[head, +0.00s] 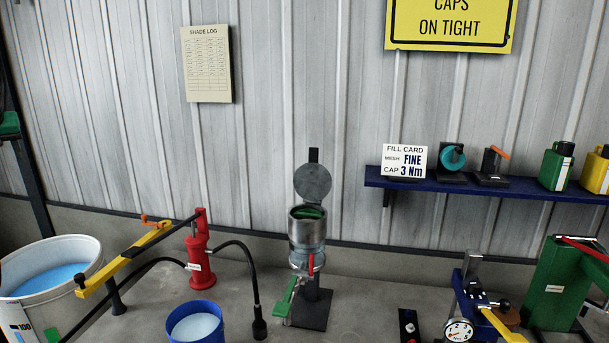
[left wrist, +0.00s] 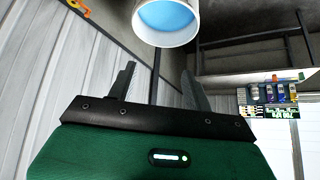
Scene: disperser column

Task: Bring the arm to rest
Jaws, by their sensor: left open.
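My left gripper (left wrist: 158,78) shows in the left wrist view, with its green body and two black fingers spread apart and nothing between them. A white pail with blue liquid (left wrist: 166,18) is beyond the fingers at the top of that view, apart from them. In the head view that pail (head: 90,262) stands at the left edge. I cannot clearly make out my left gripper in the head view. My right gripper is not in view.
A metal column (head: 306,240) with its lid raised stands mid-floor. Around it are a red pump (head: 196,262), a blue bucket (head: 193,308), a yellow bar (head: 125,260), a blue wall shelf (head: 480,188) and a green press (head: 560,270). Ribbed wall (head: 270,110) closes the back.

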